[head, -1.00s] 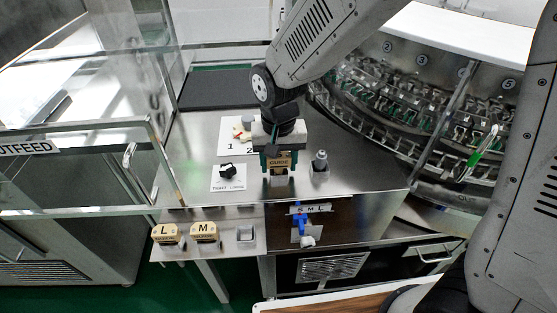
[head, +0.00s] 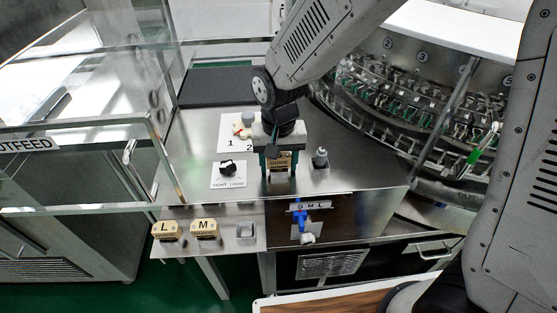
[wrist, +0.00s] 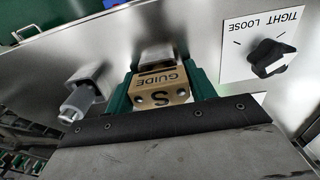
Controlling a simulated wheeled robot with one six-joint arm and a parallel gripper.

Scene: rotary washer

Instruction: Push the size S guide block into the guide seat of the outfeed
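The tan size S guide block (wrist: 160,92), marked "GUIDE" and "S", sits between the green fingers of my gripper (wrist: 160,76) in the wrist view. The fingers lie against both its sides. In the head view my gripper (head: 279,173) points down over the steel top, with the block (head: 279,161) between its fingers. The metal guide seat (wrist: 156,55) shows just beyond the block in the wrist view. The block lines up with it, but I cannot tell how far it is in. The seat is mostly hidden in the head view.
A tight/loose knob (head: 227,167) is left of my gripper, and a grey metal post (head: 320,158) is close on its right. The L block (head: 167,230) and M block (head: 205,228) sit on the lower shelf beside an empty holder (head: 245,231). A glass guard stands left.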

